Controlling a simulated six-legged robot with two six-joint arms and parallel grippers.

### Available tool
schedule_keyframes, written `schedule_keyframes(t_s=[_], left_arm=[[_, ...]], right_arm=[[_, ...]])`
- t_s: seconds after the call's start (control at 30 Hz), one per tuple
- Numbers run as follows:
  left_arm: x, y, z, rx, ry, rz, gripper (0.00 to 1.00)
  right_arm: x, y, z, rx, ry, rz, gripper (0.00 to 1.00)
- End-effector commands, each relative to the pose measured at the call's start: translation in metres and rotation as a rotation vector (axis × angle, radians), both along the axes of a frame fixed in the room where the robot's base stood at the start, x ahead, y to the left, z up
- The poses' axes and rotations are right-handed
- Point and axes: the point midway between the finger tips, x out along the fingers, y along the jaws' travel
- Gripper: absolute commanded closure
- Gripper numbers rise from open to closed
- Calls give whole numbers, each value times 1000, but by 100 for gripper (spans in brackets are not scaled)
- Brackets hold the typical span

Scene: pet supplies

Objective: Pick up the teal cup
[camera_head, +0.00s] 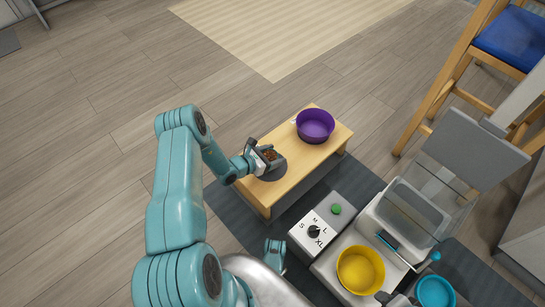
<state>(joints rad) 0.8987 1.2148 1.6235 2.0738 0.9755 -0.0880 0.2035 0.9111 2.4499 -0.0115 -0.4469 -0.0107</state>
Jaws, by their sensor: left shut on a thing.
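The teal cup (435,291) is at the bottom right of the head view, an open round cup partly cut off by the lower edge. My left gripper (262,158) is shut on a dark grey bowl (272,171) with brown pieces in it, at the near left end of the wooden table, away from the teal cup. A dark part, seemingly my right gripper (395,299), shows at the bottom edge just left of the teal cup. Its fingers are not clear, and I cannot tell if it touches the cup.
A purple bowl (315,125) stands on the small wooden table (328,149). A yellow bowl (360,271) sits by a grey-white dispenser (405,216) with a dial box (319,229) marked in sizes. A wooden chair (455,66) with a blue seat is at upper right. Floor at left is clear.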

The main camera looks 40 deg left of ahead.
Motion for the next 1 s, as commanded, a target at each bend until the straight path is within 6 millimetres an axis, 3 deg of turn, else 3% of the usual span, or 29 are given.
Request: schedule_keyframes(t_s=[0.3,0.5,0.7,1.0], left_arm=[[1,1,95,3,-3,0,68],[0,0,149,3,-3,0,68],[0,0,179,1,-1,0,68],[2,-3,188,0,-1,-8,68]], right_arm=[[-31,6,51,20,103,13,57],[-45,10,73,29,151,25,57],[-47,13,82,30,152,36,57],[-48,13,82,31,154,40,57]])
